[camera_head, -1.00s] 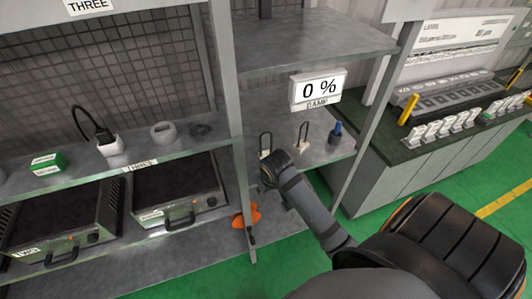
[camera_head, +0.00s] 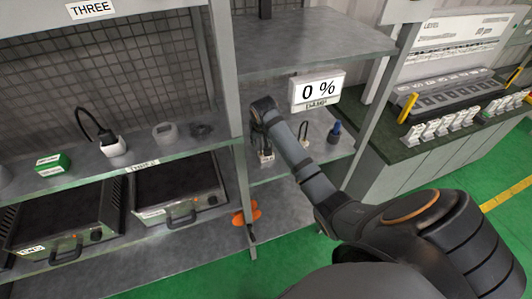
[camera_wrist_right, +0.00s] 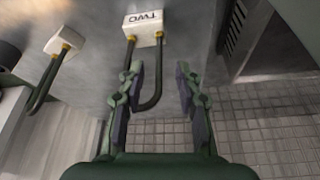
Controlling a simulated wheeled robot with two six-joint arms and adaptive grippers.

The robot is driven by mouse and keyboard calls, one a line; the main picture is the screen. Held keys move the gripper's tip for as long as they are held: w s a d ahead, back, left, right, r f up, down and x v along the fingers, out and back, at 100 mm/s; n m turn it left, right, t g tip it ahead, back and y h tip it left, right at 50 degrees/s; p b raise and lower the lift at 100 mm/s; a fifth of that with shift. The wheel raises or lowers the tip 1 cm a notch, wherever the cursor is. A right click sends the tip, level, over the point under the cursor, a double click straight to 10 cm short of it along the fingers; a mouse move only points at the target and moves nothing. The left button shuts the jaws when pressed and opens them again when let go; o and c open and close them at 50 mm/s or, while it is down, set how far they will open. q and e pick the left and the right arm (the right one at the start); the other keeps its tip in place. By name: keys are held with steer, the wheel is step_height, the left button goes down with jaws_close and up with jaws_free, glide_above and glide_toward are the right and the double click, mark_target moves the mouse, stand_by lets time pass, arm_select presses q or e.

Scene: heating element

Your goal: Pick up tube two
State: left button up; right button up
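Tube two (camera_wrist_right: 145,27) is a dark U-shaped heating element on a white block labelled "TWO", with brass fittings. In the right wrist view its loop hangs between the fingers of my right gripper (camera_wrist_right: 159,75), nearer the left finger. The fingers are apart, and I cannot tell whether the left one touches the loop. In the head view my right gripper (camera_head: 260,133) points down at the white block of tube two (camera_head: 266,156) on the shelf and partly hides the tube. My left gripper is out of view.
A second similar tube (camera_head: 302,135) stands to the right on the same shelf; it shows in the wrist view too (camera_wrist_right: 62,43). A blue-black bottle (camera_head: 335,133) stands beyond it. A shelf post stands close left of my gripper.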

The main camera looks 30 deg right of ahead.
steer(key=shift+w+f, duration=0.1)
steer(key=shift+f, duration=0.15)
steer(key=p, duration=0.3)
glide_above(261, 155)
steer(key=f, duration=0.4)
steer(key=shift+w+d+f, duration=0.1)
steer(key=shift+w, duration=0.1)
steer(key=shift+w+f+b, duration=0.1)
steer(key=shift+f+b, duration=0.05)
steer(key=shift+b, duration=0.15)
jaws_close()
